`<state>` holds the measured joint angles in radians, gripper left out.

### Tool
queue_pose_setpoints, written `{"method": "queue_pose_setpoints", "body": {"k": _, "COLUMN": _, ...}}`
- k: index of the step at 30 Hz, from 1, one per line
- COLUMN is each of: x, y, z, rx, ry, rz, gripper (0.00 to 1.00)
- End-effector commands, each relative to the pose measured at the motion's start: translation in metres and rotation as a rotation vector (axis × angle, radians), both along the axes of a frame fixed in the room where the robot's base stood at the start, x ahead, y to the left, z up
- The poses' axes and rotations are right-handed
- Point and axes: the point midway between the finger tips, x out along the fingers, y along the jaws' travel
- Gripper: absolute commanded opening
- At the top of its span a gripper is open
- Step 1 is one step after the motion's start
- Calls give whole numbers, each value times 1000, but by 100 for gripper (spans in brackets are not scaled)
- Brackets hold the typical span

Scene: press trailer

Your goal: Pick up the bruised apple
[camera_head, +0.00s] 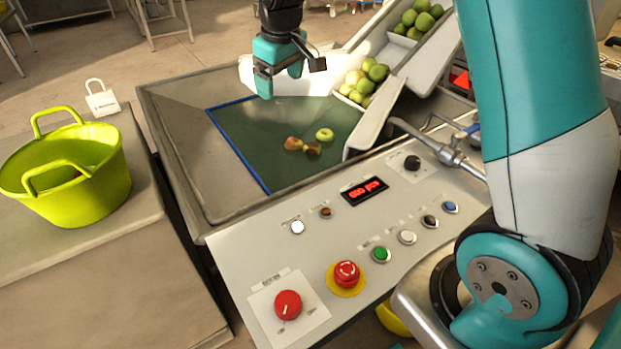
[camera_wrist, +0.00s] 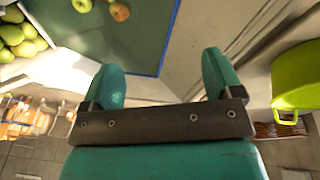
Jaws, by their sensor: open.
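On the green mat (camera_head: 270,170) lie a green apple (camera_head: 324,134), a reddish-brown apple (camera_head: 293,143) and a dark brown piece (camera_head: 312,150) close beside it. The brown piece is too small to make out clearly; I cannot tell for sure which is the bruised apple. My gripper (camera_head: 279,80) is open and empty, above the far side of the mat and apart from the fruit. In the wrist view my gripper (camera_wrist: 162,72) has its fingers spread, with a green apple (camera_wrist: 82,5) and a yellow-red apple (camera_wrist: 119,11) at the top edge.
A white chute (camera_head: 425,50) with several green apples slopes down to the mat's right. A control panel (camera_head: 225,245) with buttons and a red emergency stop (camera_head: 346,273) lies in front. A lime-green tub (camera_head: 75,190) stands at the left. The mat's left part is clear.

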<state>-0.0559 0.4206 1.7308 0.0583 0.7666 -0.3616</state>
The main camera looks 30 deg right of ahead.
Motion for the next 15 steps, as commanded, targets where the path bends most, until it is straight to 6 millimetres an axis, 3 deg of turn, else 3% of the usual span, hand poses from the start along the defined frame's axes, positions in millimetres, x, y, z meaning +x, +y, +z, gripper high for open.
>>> {"method": "queue_pose_setpoints", "body": {"k": 1, "x": 27, "y": -22, "z": -58, "rx": -36, "ry": -1, "rz": -35, "gripper": 85}}
{"method": "queue_pose_setpoints", "body": {"k": 3, "x": 55, "y": -50, "z": -94, "rx": -85, "ry": -7, "rz": -77, "gripper": 85}}
{"method": "queue_pose_setpoints", "body": {"k": 6, "x": 80, "y": -81, "z": -130, "rx": -136, "ry": -10, "rz": -119, "gripper": 85}}
{"method": "queue_pose_setpoints", "body": {"k": 9, "x": 94, "y": -101, "z": -154, "rx": -170, "ry": -9, "rz": -149, "gripper": 85}}
{"method": "queue_pose_setpoints", "body": {"k": 15, "x": 104, "y": -119, "z": -177, "rx": -195, "ry": -6, "rz": -171, "gripper": 85}}
